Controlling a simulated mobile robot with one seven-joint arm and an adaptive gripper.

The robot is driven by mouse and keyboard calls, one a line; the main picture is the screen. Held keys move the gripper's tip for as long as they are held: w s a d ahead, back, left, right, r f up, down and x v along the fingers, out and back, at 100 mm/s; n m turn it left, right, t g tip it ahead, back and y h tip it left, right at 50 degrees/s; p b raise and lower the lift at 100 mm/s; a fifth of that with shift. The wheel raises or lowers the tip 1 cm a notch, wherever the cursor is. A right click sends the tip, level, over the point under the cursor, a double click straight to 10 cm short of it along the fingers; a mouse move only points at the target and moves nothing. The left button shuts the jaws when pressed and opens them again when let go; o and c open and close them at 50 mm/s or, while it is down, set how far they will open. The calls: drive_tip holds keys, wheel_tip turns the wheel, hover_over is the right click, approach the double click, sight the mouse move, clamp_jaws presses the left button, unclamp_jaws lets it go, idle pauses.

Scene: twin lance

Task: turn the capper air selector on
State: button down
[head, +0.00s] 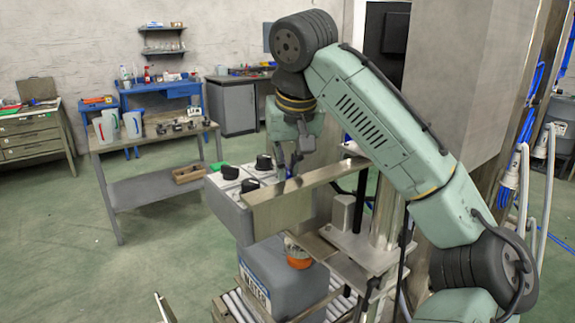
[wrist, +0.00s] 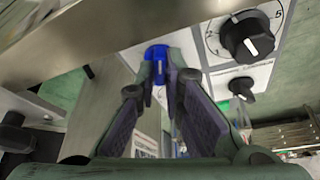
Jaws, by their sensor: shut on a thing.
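A grey control box (head: 229,208) with a white top panel stands at the centre of the head view. It carries several black knobs (head: 264,162) and a blue knob. My gripper (head: 288,167) reaches down over the right part of this panel. In the wrist view, the blue knob (wrist: 156,52) sits at the tips of my gripper (wrist: 161,78), with a finger on each side, and the fingers are shut on it. A black knob with a white pointer (wrist: 247,38) and a dial scale is to its right. Labels are too small to read, so I cannot tell the blue knob's setting.
A metal beam (head: 305,190) runs close in front of my gripper; it also fills the upper left of the wrist view (wrist: 70,45). A grey canister (head: 285,275) with an orange cap stands below on rollers. A workbench (head: 150,143) is at the left.

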drive_tip(key=n+y, duration=0.1)
drive_tip(key=n, duration=0.1)
drive_tip(key=n+y, duration=0.1)
drive_tip(key=n, duration=0.2)
drive_tip(key=shift+d+g, duration=0.15)
drive_tip(key=shift+g, duration=0.15)
drive_tip(key=n+g, duration=0.1)
drive_tip(key=n, duration=0.1)
drive_tip(key=n+y, duration=0.1)
drive_tip(key=n, duration=0.2)
drive_tip(key=shift+w+n+g, duration=0.15)
drive_tip(key=shift+n+g, duration=0.15)
drive_tip(key=shift+g, duration=0.1)
drive_tip(key=c, duration=1.7)
unclamp_jaws()
drive_tip(key=shift+d+r, duration=0.1)
drive_tip(key=v, duration=1.1)
drive_tip(key=shift+d+r, duration=0.25)
drive_tip(key=shift+r, duration=0.1)
